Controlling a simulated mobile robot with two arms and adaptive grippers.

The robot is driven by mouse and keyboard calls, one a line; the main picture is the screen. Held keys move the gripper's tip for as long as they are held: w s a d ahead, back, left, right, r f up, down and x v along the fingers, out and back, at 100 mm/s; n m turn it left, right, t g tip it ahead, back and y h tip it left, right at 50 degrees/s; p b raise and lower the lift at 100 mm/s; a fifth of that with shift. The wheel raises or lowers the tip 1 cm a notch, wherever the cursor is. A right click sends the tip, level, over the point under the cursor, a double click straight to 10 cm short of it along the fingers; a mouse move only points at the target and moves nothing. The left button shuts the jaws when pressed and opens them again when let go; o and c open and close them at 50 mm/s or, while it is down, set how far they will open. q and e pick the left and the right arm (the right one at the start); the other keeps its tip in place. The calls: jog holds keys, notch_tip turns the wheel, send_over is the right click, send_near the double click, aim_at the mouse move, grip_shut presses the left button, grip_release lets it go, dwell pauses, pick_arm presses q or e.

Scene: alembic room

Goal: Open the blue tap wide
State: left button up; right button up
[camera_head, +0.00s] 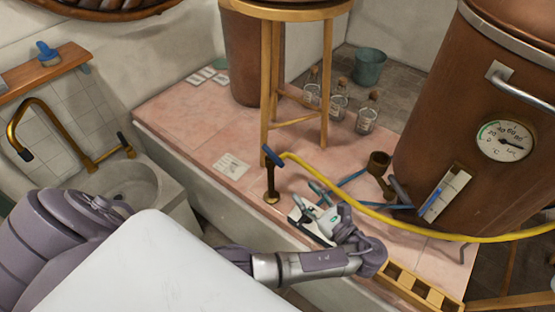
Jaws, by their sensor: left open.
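A blue tap handle (272,156) sits on top of an upright brass post (271,185) on the pink tiled platform. The yellow hose starts beside this handle. My left gripper (318,202) is open over the platform, to the right of and below the post, apart from the blue handle. Blue and teal parts show close to its fingers, and I cannot tell whether they touch. My right gripper is not in view.
The yellow hose (410,226) runs right across a copper vessel (450,120) with a dial. A wooden stool (266,85) stands behind the post. Several corked bottles (366,115) stand further back. A sink (130,180) with a brass spout is at left. The tiles left of the post are mostly clear.

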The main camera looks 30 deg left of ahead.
aim_at(277, 158)
pick_arm(q)
jog(key=x, duration=0.9)
jog(key=r+p+x, duration=0.1)
jog(key=x, duration=0.3)
jog(key=shift+w+a, duration=0.35)
grip_shut()
